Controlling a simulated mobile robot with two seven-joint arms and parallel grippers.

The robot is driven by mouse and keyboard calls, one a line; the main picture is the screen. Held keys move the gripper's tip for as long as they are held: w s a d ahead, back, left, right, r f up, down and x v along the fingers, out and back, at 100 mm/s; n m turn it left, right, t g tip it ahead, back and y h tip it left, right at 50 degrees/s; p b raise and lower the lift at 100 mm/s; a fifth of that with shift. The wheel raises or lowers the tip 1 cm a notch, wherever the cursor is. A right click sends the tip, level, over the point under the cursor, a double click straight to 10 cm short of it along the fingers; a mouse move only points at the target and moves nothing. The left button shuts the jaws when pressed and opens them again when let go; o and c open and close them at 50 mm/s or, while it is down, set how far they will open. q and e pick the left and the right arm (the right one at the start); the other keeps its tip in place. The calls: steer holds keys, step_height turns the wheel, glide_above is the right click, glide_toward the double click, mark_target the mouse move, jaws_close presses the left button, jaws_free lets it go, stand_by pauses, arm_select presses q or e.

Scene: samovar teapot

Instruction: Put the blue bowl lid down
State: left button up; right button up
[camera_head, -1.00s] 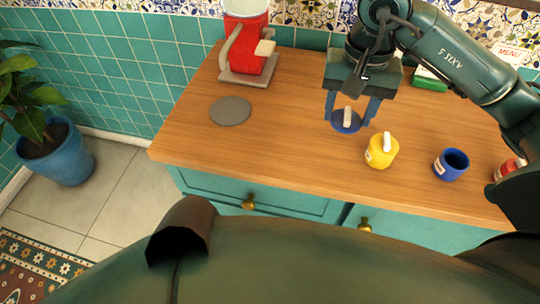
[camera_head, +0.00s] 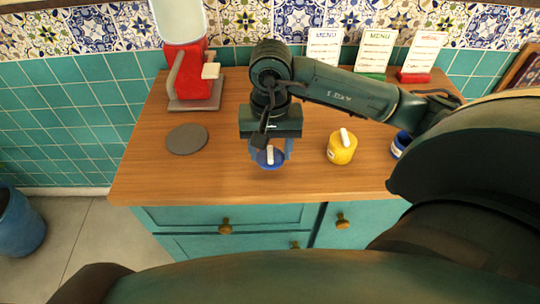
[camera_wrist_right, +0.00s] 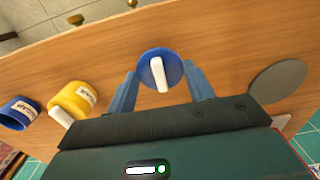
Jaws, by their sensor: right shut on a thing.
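The blue bowl lid (camera_head: 263,163) is a round blue disc with a white bar handle. My right gripper (camera_head: 270,150) is shut on it, with one finger on each side. In the right wrist view the lid (camera_wrist_right: 149,78) sits between the fingertips of the gripper (camera_wrist_right: 160,70), handle facing the camera. The lid is over the front middle of the wooden counter (camera_head: 222,180); I cannot tell whether it touches the wood. The blue bowl (camera_head: 399,146) stands open to the right, partly hidden by my arm. It also shows in the right wrist view (camera_wrist_right: 18,113). My left gripper is not in view.
A yellow lidded pot (camera_head: 342,150) stands between the lid and the blue bowl. A flat grey disc (camera_head: 187,139) lies to the left. A red machine (camera_head: 186,70) stands behind the disc. Menu cards (camera_head: 374,52) line the back. Bare wood lies between disc and lid.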

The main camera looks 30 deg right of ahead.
mark_target(271, 152)
steer(key=shift+f, duration=1.3)
steer(key=shift+f, duration=0.2)
steer(key=o, duration=1)
steer(key=shift+r, duration=0.1)
step_height(271, 152, up, 12)
steer(key=shift+f+p, duration=0.2)
steer(key=shift+p, duration=0.1)
steer(key=shift+r, duration=0.35)
